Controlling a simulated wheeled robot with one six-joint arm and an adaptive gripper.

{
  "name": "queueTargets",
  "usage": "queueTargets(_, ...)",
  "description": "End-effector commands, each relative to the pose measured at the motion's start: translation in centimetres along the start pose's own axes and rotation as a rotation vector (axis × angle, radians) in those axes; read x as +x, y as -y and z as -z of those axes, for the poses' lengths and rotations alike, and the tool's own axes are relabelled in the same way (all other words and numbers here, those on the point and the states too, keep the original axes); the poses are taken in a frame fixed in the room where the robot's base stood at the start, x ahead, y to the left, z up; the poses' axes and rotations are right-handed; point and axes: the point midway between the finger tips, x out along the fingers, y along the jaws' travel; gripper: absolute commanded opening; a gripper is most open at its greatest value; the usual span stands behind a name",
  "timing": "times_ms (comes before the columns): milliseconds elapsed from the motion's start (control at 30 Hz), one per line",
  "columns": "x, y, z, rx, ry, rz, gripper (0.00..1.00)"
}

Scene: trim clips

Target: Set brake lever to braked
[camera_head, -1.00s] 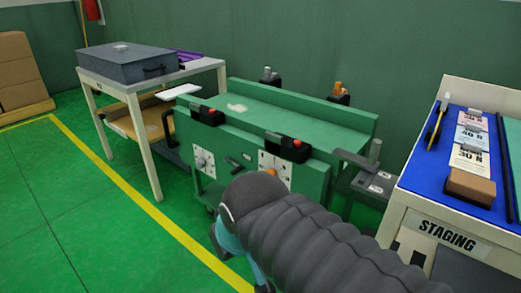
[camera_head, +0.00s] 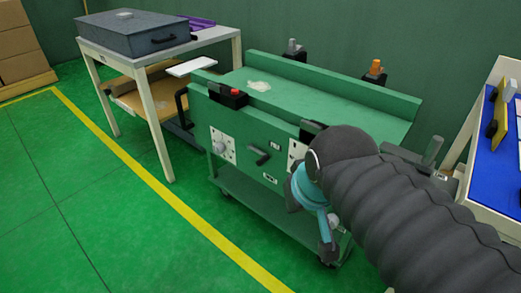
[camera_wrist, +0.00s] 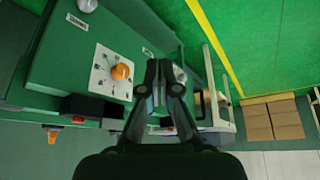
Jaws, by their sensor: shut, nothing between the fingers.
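A green cart (camera_head: 230,150) stands in the middle of the head view. Its front panel carries a short dark lever (camera_head: 262,155) between two white dial plates. A grey upright post with a flat arm (camera_head: 432,150) stands at the cart's right end, partly hidden by my arm. I cannot tell which of these is the brake lever, nor read its setting. My gripper (camera_wrist: 158,75) is shut and empty in the wrist view. It appears beside the dial plate with an orange knob (camera_wrist: 121,72); contact cannot be told.
A grey-white table (camera_head: 215,38) with a dark case (camera_head: 135,35) stands left of the cart. A staging table with a blue top (camera_head: 495,165) is at the right edge. Green floor (camera_head: 90,200) is clear in front, crossed by a yellow line (camera_head: 170,202).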

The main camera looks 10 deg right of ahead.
Motion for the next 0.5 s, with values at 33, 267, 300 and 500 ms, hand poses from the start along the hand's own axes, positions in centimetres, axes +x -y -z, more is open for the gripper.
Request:
queueTargets(33, 0.0, -0.1, 1.1, -0.016, 0.013, 0.003, 0.0)
queueTargets(267, 0.4, -0.3, 8.3, -0.145, 0.085, 0.033, 0.0)
queueTargets(300, 0.7, -0.3, 9.7, -0.17, 0.098, 0.04, 0.0)
queueTargets(500, 3.0, -0.5, 16.2, -0.299, 0.16, 0.084, 0.0)
